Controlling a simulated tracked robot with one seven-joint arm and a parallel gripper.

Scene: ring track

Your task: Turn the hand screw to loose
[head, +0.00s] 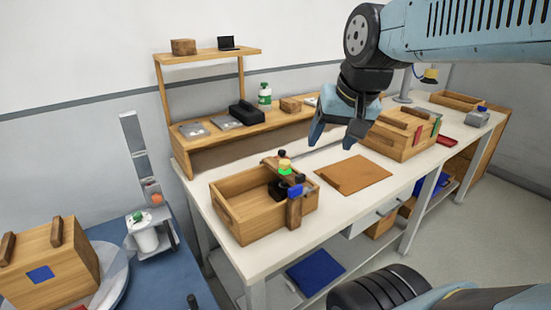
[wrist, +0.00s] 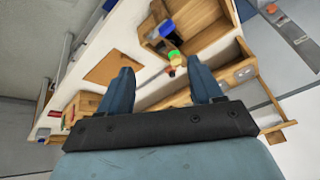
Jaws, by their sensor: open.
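A wooden piece (head: 294,212) stands at the right end of an open wooden box (head: 232,220) in the head view. Blue, black, red, green and yellow knob-like parts (head: 285,168) cluster beside it. They look like the hand screw, but I cannot tell its exact form or how tight it is. In the wrist view its green part (wrist: 174,54) shows between and beyond my fingers, with the box (wrist: 203,16) above it. My gripper (head: 336,137) is open and empty, above the bench, right of and apart from the cluster; its fingers also show in the wrist view (wrist: 163,78).
A brown mat (head: 352,175) lies right of the box on the white bench (head: 265,255). A shelf (head: 208,53) and a green-labelled bottle (head: 264,94) stand behind. Another wooden box (head: 398,140) is at the right. A blue table (head: 180,270) is at the left.

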